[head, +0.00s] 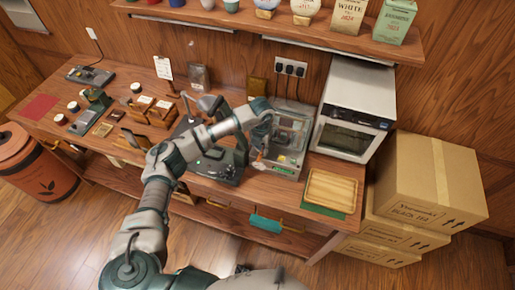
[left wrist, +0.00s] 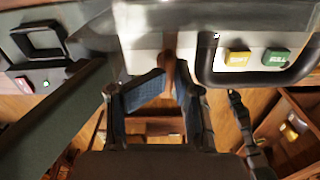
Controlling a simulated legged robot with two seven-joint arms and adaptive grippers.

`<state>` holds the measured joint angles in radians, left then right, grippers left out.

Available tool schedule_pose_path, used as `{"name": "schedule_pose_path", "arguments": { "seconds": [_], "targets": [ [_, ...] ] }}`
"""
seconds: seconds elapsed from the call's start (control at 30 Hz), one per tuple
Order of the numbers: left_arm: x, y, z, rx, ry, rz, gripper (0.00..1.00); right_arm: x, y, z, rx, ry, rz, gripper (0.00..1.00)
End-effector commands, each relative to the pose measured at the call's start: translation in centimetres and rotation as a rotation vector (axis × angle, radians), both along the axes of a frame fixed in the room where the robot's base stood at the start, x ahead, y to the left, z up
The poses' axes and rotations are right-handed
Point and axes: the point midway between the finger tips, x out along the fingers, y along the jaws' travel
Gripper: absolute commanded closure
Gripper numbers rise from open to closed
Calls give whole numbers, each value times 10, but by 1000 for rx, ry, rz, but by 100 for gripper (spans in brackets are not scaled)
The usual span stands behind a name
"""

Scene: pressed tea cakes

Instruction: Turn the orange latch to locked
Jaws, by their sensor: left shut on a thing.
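The clear-covered machine (head: 290,135) stands on the wooden bench, right of the dark press. My left arm reaches up from below, and its gripper (head: 258,160) is at the machine's front left. In the left wrist view the blue-padded fingers (left wrist: 162,92) are closed around the narrow orange-brown latch (left wrist: 169,58) at the machine's front edge. The latch is partly hidden between the fingers, so its exact angle is hard to tell. Beside it are a yellow button (left wrist: 238,58) and a green button (left wrist: 276,57). My right gripper is not in view.
The dark press (head: 215,160) stands close on the left. A wooden tray (head: 332,190) lies to the right, with a white oven (head: 355,110) behind it. Cardboard boxes (head: 425,185) are stacked at the bench's right end. A shelf (head: 300,35) with jars and packets runs above.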

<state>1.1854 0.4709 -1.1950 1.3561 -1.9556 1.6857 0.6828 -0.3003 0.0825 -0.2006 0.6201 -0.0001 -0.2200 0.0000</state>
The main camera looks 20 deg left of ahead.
Motion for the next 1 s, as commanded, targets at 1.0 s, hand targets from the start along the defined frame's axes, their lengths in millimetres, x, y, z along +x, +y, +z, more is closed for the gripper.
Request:
{"name": "schedule_pose_path", "arguments": {
  "seconds": [1.0],
  "targets": [
    [0, -7, 0, -14, -2, 91, 62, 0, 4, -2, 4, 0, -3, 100]
  ]
}}
